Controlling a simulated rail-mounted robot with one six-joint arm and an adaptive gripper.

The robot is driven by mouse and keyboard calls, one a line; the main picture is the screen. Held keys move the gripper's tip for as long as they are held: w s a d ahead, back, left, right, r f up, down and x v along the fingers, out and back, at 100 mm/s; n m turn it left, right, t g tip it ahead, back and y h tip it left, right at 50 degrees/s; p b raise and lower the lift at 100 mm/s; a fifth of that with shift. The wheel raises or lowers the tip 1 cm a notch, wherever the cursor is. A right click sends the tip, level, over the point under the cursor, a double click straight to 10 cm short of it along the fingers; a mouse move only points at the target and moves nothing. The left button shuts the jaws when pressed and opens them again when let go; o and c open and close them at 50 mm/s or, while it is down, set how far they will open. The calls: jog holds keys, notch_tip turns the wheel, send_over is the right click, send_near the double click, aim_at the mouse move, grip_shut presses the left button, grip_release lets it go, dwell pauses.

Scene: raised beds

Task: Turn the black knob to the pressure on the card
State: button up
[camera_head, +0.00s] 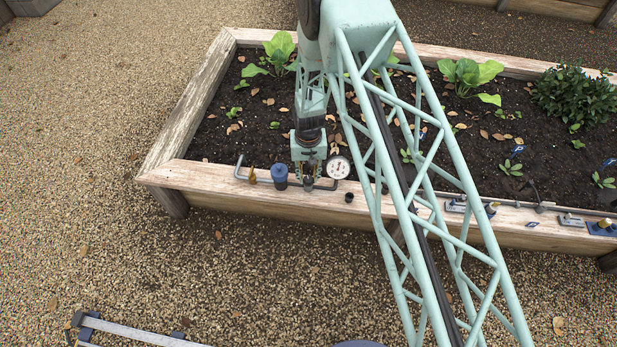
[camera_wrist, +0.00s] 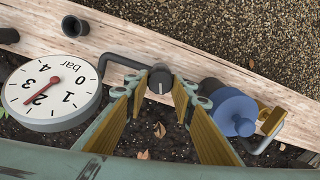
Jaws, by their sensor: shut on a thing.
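The black knob (camera_wrist: 160,79) shows in the wrist view between my two yellow-padded fingertips, with a pale mark on its face. My gripper (camera_wrist: 158,84) is shut on it; in the head view my gripper (camera_head: 308,178) is over the pipe on the front rim of the bed. A round white gauge (camera_wrist: 52,92) marked in bar, from 0 to 4, lies left of the knob. Its red needle lies close to the 2. The gauge also shows in the head view (camera_head: 339,167), right of my gripper. I cannot make out a pressure card in either view.
A blue cap-like part (camera_wrist: 230,108) and a brass fitting (camera_wrist: 272,120) stand right of the knob in the wrist view. A small black cup (camera_wrist: 74,25) stands on the wooden rim. Plants and soil fill the bed (camera_head: 160,137). Tools lie along the rim at right.

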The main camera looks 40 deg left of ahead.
aim_at(308, 178)
jog(key=n, duration=0.4)
jog(key=shift+n, duration=0.3)
jog(key=shift+s+a+n+b, duration=0.1)
jog(key=shift+n+b, duration=0.2)
jog(key=shift+n, duration=2)
jog(key=o, duration=0.8)
jog(key=shift+o, duration=0.2)
jog(key=shift+r, duration=0.15)
notch_tip(308, 178, up, 12)
